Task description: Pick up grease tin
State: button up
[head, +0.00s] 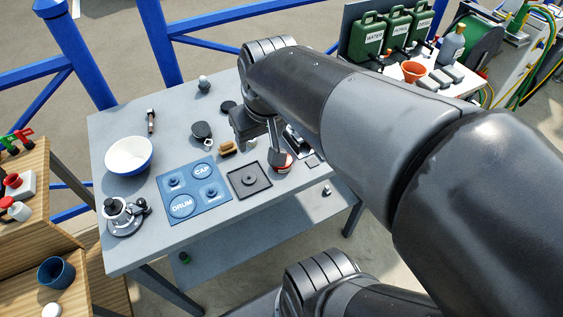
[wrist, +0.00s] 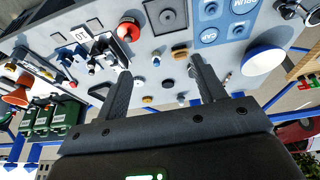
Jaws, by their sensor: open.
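A small round red tin with a pale side, which looks like the grease tin (head: 284,168), stands on the grey workbench, right of the dark square tray. In the head view my gripper partly hides it. In the wrist view the red tin (wrist: 129,27) shows whole, beyond the tip of the left finger. My gripper (head: 257,142) is open and empty above the bench. In the wrist view its two fingers (wrist: 161,68) stand wide apart, with bench and small parts between them. The tin is outside the fingers.
The dark square tray (head: 249,181) and blue DRUM/CAP mat (head: 194,191) lie left of the tin. A white bowl (head: 128,157) and a winch-like part (head: 122,217) stand farther left. A wooden-backed brush (head: 228,148) and small hardware lie nearby. Green cans (head: 366,37) stand behind.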

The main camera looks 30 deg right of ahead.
jog(key=w+d+f+g, duration=0.1)
jog(key=w+d+f, duration=0.1)
jog(key=d+f, duration=0.1)
jog(key=w+d+f+g, duration=0.1)
jog(key=w+d+f, duration=0.2)
jog(key=w+d+f+g, duration=0.1)
jog(key=w+d+f, duration=0.1)
jog(key=d+f, duration=0.1)
jog(key=shift+w+f+g, duration=0.3)
jog(key=shift+f, duration=0.5)
notch_tip(320, 180, down, 11)
jog(key=shift+w+r, duration=0.15)
jog(key=shift+r, duration=0.05)
jog(key=c, duration=1.2)
jog(key=shift+o, duration=0.2)
jog(key=shift+r, duration=0.2)
